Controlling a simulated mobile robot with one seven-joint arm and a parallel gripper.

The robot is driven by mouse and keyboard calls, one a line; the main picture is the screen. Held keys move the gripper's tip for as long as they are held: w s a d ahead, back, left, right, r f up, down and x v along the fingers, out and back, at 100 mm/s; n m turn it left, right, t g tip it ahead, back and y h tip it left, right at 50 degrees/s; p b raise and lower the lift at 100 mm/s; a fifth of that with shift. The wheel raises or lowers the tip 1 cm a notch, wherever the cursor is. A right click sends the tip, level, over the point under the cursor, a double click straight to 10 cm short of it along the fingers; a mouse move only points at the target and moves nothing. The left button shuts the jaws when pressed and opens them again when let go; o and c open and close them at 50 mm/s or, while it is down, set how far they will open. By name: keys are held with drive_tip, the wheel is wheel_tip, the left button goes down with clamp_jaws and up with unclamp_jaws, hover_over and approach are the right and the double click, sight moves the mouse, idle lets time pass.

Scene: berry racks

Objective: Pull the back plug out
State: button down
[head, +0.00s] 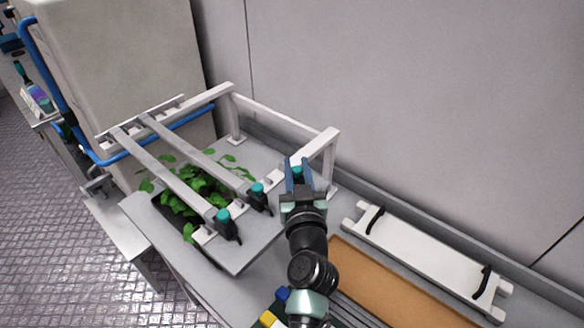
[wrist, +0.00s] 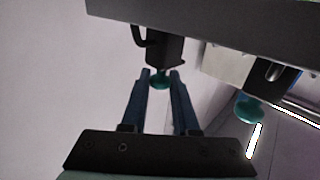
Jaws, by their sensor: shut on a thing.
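My gripper (head: 297,166) is at the back right end of the rack, its blue fingers shut on the teal knob of the back plug (head: 296,162). In the wrist view the back plug (wrist: 160,80) has its teal end between the fingertips. Its black body sits against a grey bar (wrist: 205,21), with no clear gap. Two other teal-topped black plugs stand along the rack's near side: a middle plug (head: 257,189) and a front plug (head: 223,216). One of them shows at right in the wrist view (wrist: 248,108). My gripper hides the back plug's lower part in the head view.
The white rack frame (head: 285,119) rises behind and left of my gripper, with grey rails (head: 174,176) over a leafy plant bed (head: 205,187). A brown board (head: 390,284) and a white panel with black handles (head: 425,253) lie to the right. A wall stands behind.

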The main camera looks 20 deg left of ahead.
drive_tip(key=shift+d+f, duration=0.1)
drive_tip(key=shift+d, duration=0.1)
drive_tip(key=c, duration=0.7)
unclamp_jaws()
drive_tip(key=shift+s+d, duration=0.1)
drive_tip(key=shift+o, duration=0.2)
drive_tip(key=b+v, duration=0.3)
drive_tip(key=v, duration=1)
